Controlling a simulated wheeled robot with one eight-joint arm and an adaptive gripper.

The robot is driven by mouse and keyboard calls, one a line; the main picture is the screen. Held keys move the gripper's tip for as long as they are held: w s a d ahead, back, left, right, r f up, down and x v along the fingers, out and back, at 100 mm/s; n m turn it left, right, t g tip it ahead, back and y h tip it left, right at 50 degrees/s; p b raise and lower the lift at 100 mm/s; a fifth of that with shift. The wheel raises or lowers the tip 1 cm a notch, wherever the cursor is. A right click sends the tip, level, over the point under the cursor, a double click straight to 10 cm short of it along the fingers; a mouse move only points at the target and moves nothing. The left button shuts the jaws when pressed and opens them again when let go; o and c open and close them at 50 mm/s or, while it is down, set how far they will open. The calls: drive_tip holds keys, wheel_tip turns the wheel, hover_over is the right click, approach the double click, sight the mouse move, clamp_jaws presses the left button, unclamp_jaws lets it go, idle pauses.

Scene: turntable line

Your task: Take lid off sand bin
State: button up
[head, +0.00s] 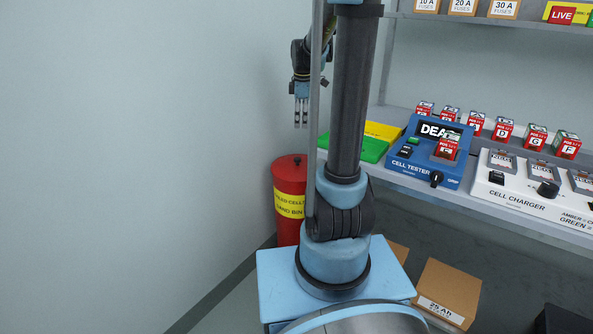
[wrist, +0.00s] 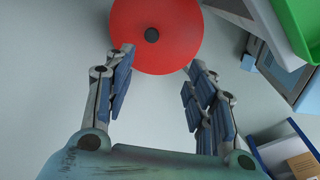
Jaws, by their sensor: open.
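The sand bin (head: 289,205) is a red cylinder with a yellow label, standing on the floor by the wall, left of the shelf. Its red lid (head: 289,165) is on top. In the wrist view the round red lid (wrist: 168,54) fills the top centre, with a small dark knob (wrist: 152,35) in its middle. My gripper (head: 301,120) hangs pointing down above the bin, clear of the lid. In the wrist view my gripper (wrist: 158,78) has its fingers spread wide, with nothing between them. My arm hides part of the bin's right side in the head view.
A shelf (head: 450,192) to the right holds a blue cell tester (head: 425,160), a white cell charger (head: 530,190), several red cells, and green (head: 373,148) and yellow trays (head: 383,131). Cardboard boxes (head: 447,292) lie below. The wall is close on the left.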

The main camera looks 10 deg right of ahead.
sight(298, 158)
drive_tip(key=w+f+n, duration=0.1)
drive_tip(key=f, duration=0.4)
drive_tip(key=w+f+n+g, duration=0.1)
drive_tip(key=w+f+n, duration=0.1)
drive_tip(key=f, duration=0.3)
drive_tip(key=w+f+n, duration=0.1)
drive_tip(key=w+f, duration=0.1)
drive_tip(key=f, duration=0.3)
drive_tip(key=shift+w+f+n+g, duration=0.15)
drive_tip(key=shift+f+n+g, duration=0.15)
drive_tip(key=shift+f, duration=0.1)
drive_tip(key=shift+a+f, duration=0.15)
drive_tip(key=shift+f, duration=1.3)
drive_tip(key=shift+a+f, duration=0.1)
drive_tip(key=shift+f, duration=1.3)
clamp_jaws()
